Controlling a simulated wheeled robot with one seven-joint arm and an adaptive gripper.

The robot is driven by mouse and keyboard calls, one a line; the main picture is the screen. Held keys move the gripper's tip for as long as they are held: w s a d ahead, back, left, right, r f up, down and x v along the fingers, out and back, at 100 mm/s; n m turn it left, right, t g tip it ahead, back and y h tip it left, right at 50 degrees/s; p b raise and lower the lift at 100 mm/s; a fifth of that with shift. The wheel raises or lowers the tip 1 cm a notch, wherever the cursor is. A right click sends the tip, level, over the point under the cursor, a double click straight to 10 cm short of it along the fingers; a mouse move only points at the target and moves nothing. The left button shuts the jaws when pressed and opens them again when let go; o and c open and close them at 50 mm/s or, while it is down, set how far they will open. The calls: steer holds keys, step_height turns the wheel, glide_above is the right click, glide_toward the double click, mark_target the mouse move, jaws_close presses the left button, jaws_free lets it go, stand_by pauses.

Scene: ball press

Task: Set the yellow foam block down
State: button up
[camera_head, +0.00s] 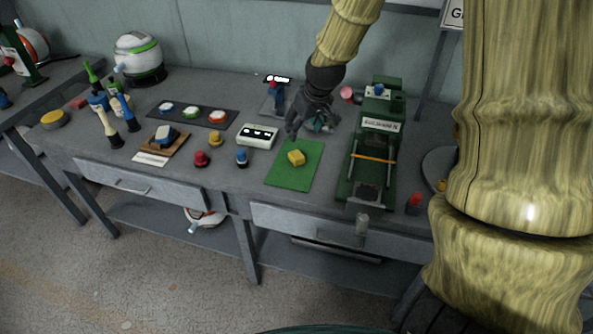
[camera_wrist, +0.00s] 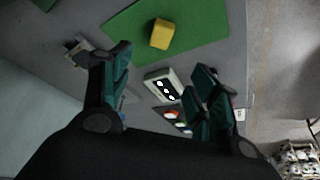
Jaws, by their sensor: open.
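The yellow foam block (camera_head: 296,157) rests on a green mat (camera_head: 290,178) on the grey table. In the wrist view the block (camera_wrist: 161,34) lies on the mat (camera_wrist: 208,20), beyond my fingertips. My gripper (camera_head: 311,128) is open and empty, above the table near the mat's far edge. In the wrist view its two fingers (camera_wrist: 163,66) are spread wide with nothing between them. The gripper is apart from the block.
A green press (camera_head: 353,182) stands right of the mat. Red (camera_head: 201,159) and blue (camera_head: 241,157) knobs stand left of the mat. A dark strip with coloured discs (camera_head: 192,112) lies farther left.

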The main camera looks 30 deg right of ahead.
mark_target(297, 154)
steer(key=shift+s+f+b+x, duration=0.1)
steer(key=shift+s+b+x, duration=0.1)
steer(key=shift+x, duration=2.15)
steer(key=shift+s+f+b+x, duration=0.1)
steer(key=shift+s+x, duration=0.1)
steer(key=shift+x, duration=2.15)
steer(key=shift+s+f+b+x, duration=0.1)
steer(key=shift+s+x, duration=0.15)
steer(key=shift+x, duration=2.05)
steer(key=shift+c, duration=0.2)
steer(key=c, duration=0.9)
steer(key=shift+r, duration=0.25)
